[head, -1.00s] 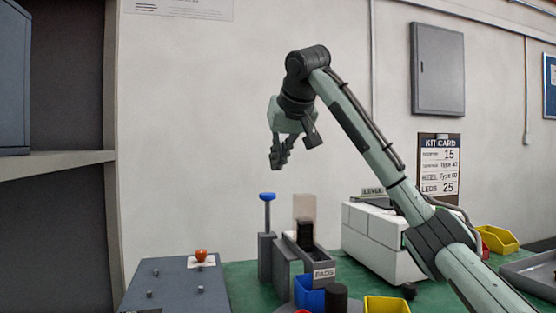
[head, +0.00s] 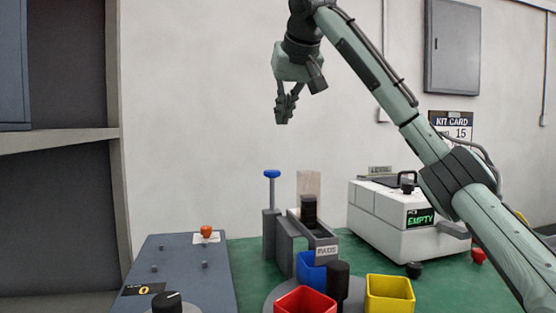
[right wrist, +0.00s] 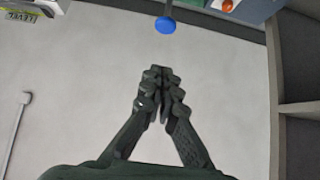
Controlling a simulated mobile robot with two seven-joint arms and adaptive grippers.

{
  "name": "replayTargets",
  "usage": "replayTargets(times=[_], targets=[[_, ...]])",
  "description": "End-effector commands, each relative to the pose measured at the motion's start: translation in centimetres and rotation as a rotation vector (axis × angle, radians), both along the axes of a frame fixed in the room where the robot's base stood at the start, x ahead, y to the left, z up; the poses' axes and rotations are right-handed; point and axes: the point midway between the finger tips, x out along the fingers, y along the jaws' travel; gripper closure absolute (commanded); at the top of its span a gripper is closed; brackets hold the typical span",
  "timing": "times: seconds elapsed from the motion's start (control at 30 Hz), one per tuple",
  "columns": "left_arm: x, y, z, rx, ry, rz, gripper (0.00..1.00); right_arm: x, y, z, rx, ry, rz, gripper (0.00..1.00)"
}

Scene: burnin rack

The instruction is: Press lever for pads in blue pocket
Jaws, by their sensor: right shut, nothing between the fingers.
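The pads dispenser (head: 326,251), a grey stand labelled PADS with a dark stack in its top, stands on the green table. A lever with a blue knob (head: 272,174) on a grey rod rises at its left side. The blue knob also shows at the top of the right wrist view (right wrist: 166,25). The blue pocket (head: 311,268) sits below the dispenser's front, its inside partly hidden. My right gripper (head: 284,121) is shut and empty in the air, above the blue knob and apart from it. My left gripper is not in view.
A red pocket (head: 305,301) and a yellow pocket (head: 389,294) share the round holder around a dark post (head: 338,282). A white machine reading EMPTY (head: 393,219) stands right. A grey panel with an orange-red knob (head: 206,231) is left.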

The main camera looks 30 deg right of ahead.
Motion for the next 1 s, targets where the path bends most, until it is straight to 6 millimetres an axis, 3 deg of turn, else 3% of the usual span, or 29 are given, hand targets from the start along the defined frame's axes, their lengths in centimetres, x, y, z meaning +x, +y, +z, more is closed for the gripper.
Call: replayTargets(times=[0.37, 0.8, 1.0], targets=[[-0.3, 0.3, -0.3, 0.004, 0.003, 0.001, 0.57, 1.0, -0.3, -1.1, -0.001, 0.003, -0.001, 1.0], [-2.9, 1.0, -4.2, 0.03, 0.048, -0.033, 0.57, 7.1, -1.9, -7.3, -0.001, 0.003, -0.001, 1.0], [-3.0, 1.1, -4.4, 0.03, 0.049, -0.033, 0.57, 7.0, -1.8, -10.1, -0.001, 0.001, 0.0, 1.0]])
